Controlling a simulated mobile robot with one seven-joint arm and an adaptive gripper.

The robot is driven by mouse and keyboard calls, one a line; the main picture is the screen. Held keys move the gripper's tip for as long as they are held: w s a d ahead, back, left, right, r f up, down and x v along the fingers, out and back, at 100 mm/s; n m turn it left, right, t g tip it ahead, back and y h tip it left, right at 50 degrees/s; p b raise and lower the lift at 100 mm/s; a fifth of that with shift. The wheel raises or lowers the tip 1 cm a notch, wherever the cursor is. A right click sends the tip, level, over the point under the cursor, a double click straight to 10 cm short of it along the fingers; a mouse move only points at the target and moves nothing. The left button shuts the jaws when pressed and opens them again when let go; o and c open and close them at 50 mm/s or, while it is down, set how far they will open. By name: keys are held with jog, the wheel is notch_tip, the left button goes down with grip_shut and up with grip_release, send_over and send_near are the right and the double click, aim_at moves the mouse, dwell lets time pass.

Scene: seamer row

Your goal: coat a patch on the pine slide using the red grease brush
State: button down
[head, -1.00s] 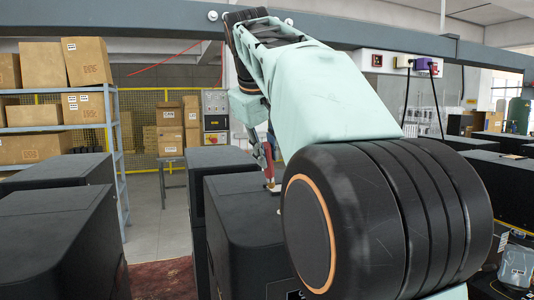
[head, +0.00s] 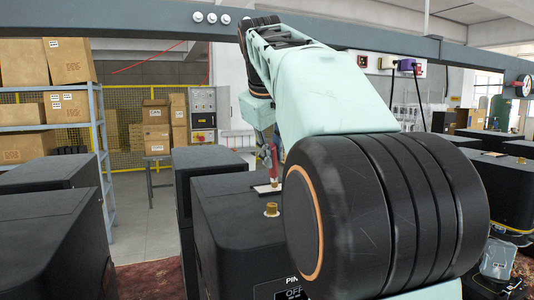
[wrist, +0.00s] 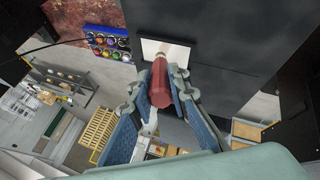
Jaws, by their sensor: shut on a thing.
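The red grease brush (head: 273,160) is upright in my gripper in the head view, its lower end at or just above the pine slide (head: 259,189). The slide is a pale flat piece on top of a black machine (head: 235,215). In the wrist view my gripper (wrist: 159,84) is shut on the red brush (wrist: 160,92), with a blue-grey finger on each side. The pale slide (wrist: 172,48) lies beyond the brush there, with a brownish area near the brush's end. I cannot tell whether the bristles touch it. My arm hides much of the right side in the head view.
A brass knob (head: 271,209) stands on the machine near the slide. More black machines (head: 50,225) stand to the left and right. A shelf with cardboard boxes (head: 45,108) is at the back left. Several coloured pots (wrist: 108,45) show in the wrist view.

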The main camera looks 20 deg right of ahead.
jog(key=shift+a+p, duration=0.8)
jog(key=shift+a, duration=1.55)
jog(key=shift+r+p, duration=0.7)
jog(key=shift+r, duration=2.3)
jog(key=shift+r, duration=1.45)
